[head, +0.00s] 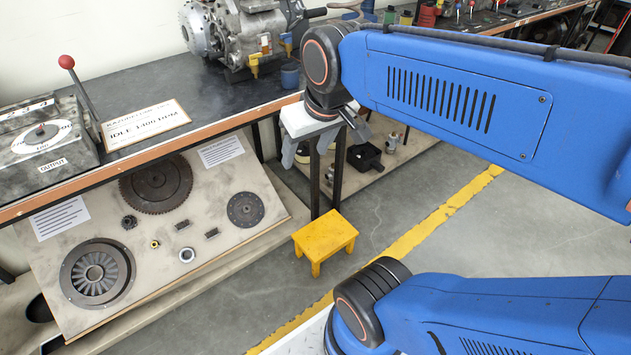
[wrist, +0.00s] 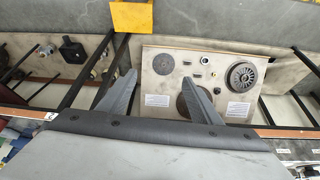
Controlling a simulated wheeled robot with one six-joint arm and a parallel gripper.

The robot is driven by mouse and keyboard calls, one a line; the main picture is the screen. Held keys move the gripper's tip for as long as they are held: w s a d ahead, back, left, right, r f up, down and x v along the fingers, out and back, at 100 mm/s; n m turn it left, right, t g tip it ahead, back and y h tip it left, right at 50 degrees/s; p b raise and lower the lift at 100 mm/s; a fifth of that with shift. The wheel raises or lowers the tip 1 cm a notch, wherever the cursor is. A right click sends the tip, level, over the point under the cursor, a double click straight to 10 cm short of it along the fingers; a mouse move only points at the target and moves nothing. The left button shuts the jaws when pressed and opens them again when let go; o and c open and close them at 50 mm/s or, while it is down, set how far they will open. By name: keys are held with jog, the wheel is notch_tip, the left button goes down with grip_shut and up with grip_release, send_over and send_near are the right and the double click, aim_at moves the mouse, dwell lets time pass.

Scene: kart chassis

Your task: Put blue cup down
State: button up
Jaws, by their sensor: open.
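The small dark blue cup (head: 290,76) stands upright on the dark workbench top, beside the engine and close to the front edge, in the head view. My gripper (head: 322,150) is just in front of the bench edge, below and to the right of the cup, with its grey fingers pointing down. The fingers also show in the wrist view (wrist: 163,88), spread apart with nothing between them. My gripper is open, empty and apart from the cup. I cannot make out the cup in the wrist view.
The engine (head: 243,35) stands behind the cup on the workbench (head: 212,98). A lever box (head: 45,140) and an idle sign (head: 146,124) are to the left. A yellow stool (head: 325,238) stands on the floor below. A slanted parts board (head: 215,215) leans under the bench.

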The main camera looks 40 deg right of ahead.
jog(key=s+a+f, duration=0.1)
jog(key=s+f, duration=0.3)
jog(key=s, duration=0.1)
jog(key=shift+f+n, duration=0.3)
jog(key=shift+f, duration=0.05)
jog(key=shift+a, duration=0.1)
dwell(1.5)
